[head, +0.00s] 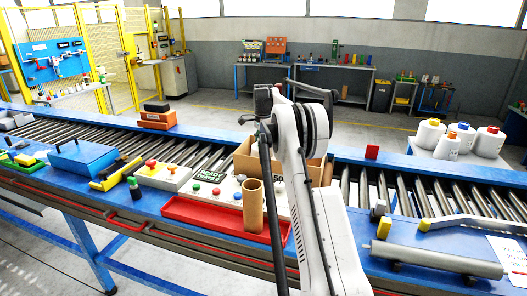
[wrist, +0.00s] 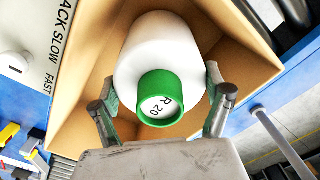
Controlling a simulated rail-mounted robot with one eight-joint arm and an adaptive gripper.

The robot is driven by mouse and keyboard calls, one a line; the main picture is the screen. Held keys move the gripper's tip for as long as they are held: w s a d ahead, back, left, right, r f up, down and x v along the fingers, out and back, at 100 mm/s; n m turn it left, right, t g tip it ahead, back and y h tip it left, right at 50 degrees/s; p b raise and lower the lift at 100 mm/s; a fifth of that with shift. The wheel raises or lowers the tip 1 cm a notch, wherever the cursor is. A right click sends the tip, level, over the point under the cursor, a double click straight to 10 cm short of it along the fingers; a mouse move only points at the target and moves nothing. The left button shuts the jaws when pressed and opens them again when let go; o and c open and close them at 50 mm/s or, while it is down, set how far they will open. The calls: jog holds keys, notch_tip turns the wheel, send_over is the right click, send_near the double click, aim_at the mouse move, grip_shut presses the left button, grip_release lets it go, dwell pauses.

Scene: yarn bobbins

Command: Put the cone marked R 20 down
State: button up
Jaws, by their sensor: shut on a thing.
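The cone marked R 20 (wrist: 150,45) is white with a green tip, and its end label reads "R 20" in the wrist view. My gripper (wrist: 161,84) is shut on it, with one finger on each side. The cone's tip points toward the wrist camera. A cardboard box (wrist: 80,125) surrounds the cone in this view; I cannot tell whether the cone touches its bottom. In the head view the cardboard box (head: 243,160) stands on the conveyor, partly behind my arm. The cone and gripper are hidden there.
A grey bar (head: 436,258) lies at the front right.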

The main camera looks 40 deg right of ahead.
jog(key=shift+f, duration=0.9)
jog(key=o, duration=1.8)
jog(key=shift+o, duration=0.2)
